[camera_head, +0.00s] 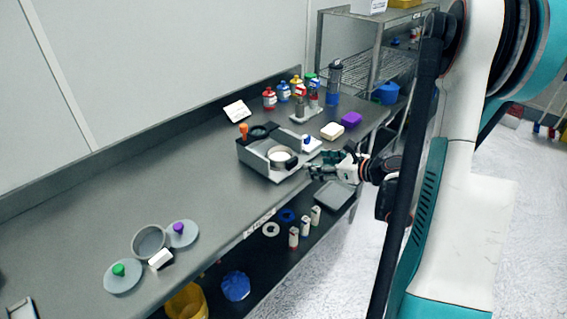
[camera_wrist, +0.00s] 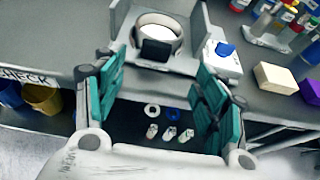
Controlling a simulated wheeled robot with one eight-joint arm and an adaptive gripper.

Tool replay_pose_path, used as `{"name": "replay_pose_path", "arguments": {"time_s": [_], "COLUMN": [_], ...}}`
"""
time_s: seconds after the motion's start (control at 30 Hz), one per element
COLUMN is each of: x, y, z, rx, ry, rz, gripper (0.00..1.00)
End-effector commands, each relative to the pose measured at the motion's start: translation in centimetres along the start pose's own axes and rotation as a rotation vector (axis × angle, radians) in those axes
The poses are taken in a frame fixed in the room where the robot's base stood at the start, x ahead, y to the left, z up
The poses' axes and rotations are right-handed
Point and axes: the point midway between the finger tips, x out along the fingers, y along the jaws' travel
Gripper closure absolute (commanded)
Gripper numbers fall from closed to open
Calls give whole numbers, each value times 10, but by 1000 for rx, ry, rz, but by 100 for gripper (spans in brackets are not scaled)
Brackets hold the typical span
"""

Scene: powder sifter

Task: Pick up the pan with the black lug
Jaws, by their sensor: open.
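The pan with the black lug (camera_head: 278,153) sits in the grey metal sifter (camera_head: 251,160) on the bench. In the wrist view the pan (camera_wrist: 160,24) is a round pale-rimmed pan, and its black lug (camera_wrist: 156,50) faces me. My gripper (camera_wrist: 160,66) is open and empty, with a teal finger on either side of the picture. The lug shows between the fingers and beyond them, apart from both. In the head view my gripper (camera_head: 312,171) is at the bench's front edge, just right of the sifter.
A white box with a blue knob (camera_wrist: 223,58) stands right of the sifter. Bottles (camera_head: 284,93), a cream block (camera_head: 331,131) and a purple block (camera_head: 351,119) stand farther back. Another pan with a white lug (camera_head: 150,240) lies between two lids at left. A lower shelf holds small items.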

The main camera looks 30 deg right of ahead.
Motion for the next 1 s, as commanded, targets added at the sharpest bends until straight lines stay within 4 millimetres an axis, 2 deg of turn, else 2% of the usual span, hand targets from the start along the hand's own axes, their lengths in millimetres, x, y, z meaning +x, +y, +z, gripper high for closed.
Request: {"name": "replay_pose_path", "arguments": {"time_s": [0.03,0.2,0.53,0.83,1.0], "x": [13,40,60,100,103], "y": [1,1,2,6,5], "z": [-2,-2,-2,-5,-4], "rx": [-2,-3,-4,-5,-3], "ry": [1,1,1,2,1], "rz": [4,2,1,1,0], "gripper": [35,35,35,35,35]}}
